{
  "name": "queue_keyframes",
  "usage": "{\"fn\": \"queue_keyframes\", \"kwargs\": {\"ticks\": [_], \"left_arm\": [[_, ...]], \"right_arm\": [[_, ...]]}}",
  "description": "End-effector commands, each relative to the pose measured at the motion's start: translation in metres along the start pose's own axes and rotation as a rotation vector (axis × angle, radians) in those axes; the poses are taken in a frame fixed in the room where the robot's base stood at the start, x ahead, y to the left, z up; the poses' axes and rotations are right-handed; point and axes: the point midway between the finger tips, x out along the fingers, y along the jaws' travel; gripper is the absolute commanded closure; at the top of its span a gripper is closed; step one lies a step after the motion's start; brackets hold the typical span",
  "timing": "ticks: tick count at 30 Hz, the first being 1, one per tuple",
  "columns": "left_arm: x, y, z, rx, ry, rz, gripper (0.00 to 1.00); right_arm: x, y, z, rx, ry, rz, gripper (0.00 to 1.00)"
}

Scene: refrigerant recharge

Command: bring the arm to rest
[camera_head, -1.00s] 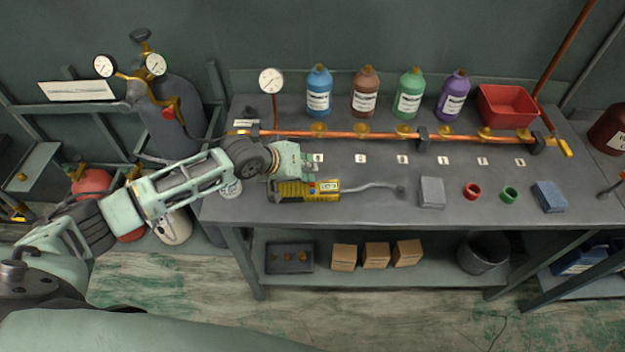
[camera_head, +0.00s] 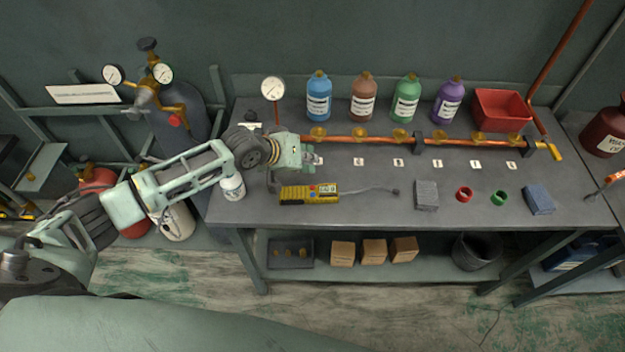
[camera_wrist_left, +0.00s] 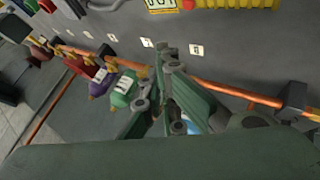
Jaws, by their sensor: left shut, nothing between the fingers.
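My left arm comes in from the left in the head view, and its gripper (camera_head: 312,158) is over the left part of the workbench (camera_head: 240,205). The gripper is shut and empty, pointing right, just below the copper pipe (camera_head: 370,141) in the picture. In the left wrist view the gripper fingers (camera_wrist_left: 172,90) are together with nothing between them. A yellow leak detector (camera_head: 310,194) with a thin grey probe lies on the bench in front of the gripper, apart from it. My right gripper is not in view.
Blue, brown, green and purple bottles (camera_head: 405,98) stand behind the pipe, with a red bin (camera_head: 502,108) at their right. A white bottle (camera_head: 232,187) stands by my forearm. A grey block (camera_head: 426,195), red ring (camera_head: 464,194), green ring (camera_head: 499,198) and blue block (camera_head: 539,199) lie at the front right.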

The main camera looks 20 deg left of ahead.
Motion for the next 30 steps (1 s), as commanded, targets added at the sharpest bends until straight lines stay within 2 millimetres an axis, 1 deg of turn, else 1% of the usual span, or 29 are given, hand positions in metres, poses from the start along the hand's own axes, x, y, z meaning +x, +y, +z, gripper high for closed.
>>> {"fn": "queue_keyframes", "kwargs": {"ticks": [1,16,18,20,23,24,25,26,27,29,30], "left_arm": [[-0.004,0.003,-0.003,0.0,-0.001,0.0,1.0],[-0.003,0.002,-0.002,0.0,-0.001,0.0,1.0],[-0.002,0.004,0.003,0.007,-0.007,0.002,1.0],[-0.002,0.011,0.015,0.025,-0.022,0.007,1.0],[-0.001,0.028,0.053,0.094,-0.065,0.019,1.0],[-0.003,0.037,0.073,0.131,-0.085,0.024,1.0],[-0.005,0.044,0.087,0.161,-0.098,0.027,1.0],[-0.009,0.05,0.101,0.192,-0.11,0.028,1.0],[-0.015,0.057,0.119,0.23,-0.124,0.029,1.0],[-0.026,0.063,0.141,0.283,-0.14,0.019,1.0],[-0.035,0.065,0.154,0.316,-0.147,0.009,1.0]], "right_arm": [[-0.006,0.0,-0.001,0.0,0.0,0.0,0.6],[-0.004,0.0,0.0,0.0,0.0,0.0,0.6],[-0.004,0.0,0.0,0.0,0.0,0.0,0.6],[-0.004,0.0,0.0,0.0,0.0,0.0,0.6],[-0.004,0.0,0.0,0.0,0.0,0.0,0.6],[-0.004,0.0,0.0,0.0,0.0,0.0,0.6],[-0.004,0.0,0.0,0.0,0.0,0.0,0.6],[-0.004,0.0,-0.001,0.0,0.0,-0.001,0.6],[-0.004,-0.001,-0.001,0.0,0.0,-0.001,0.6],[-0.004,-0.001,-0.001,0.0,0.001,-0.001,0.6],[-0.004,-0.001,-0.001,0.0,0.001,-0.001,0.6]]}}
